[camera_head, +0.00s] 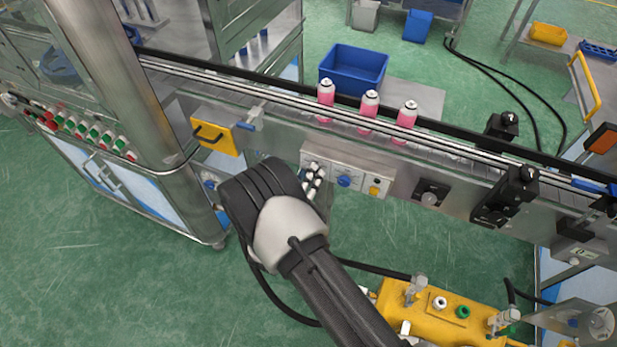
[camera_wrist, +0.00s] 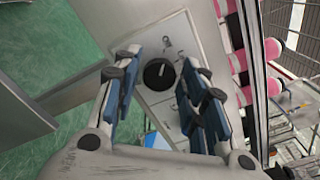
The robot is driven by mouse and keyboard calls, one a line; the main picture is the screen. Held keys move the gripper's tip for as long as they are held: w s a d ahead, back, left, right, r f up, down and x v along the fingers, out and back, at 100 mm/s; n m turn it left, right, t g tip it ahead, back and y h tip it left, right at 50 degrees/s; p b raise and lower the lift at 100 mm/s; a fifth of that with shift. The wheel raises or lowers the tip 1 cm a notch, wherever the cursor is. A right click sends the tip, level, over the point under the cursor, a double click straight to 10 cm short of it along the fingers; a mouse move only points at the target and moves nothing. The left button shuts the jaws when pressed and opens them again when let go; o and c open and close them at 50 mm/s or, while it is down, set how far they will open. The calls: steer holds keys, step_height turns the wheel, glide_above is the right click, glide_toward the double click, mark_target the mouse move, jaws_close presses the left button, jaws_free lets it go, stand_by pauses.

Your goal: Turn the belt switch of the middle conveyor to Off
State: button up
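The middle conveyor (camera_head: 440,152) crosses the head view and has a grey control panel (camera_head: 360,171) on its near side. My gripper (camera_head: 314,178) is at the left part of this panel. In the wrist view my gripper (camera_wrist: 160,95) is open, with its two blue-padded fingers apart. A black rotary knob (camera_wrist: 159,74) with a pale pointer mark shows between and beyond the fingers; contact is not visible. Its labels are too small to read. In the head view the gripper hides that part of the panel. A blue knob (camera_head: 344,181) and a yellow button (camera_head: 375,190) are to the right.
Three pink cans stand on the belt, one of them the middle can (camera_head: 368,110). A blue bin (camera_head: 353,70) is behind the conveyor. A yellow unit (camera_head: 450,315) stands at the lower right.

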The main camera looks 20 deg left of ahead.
steer(key=shift+o, duration=0.7)
steer(key=s+a, duration=0.1)
steer(key=s, duration=1.1)
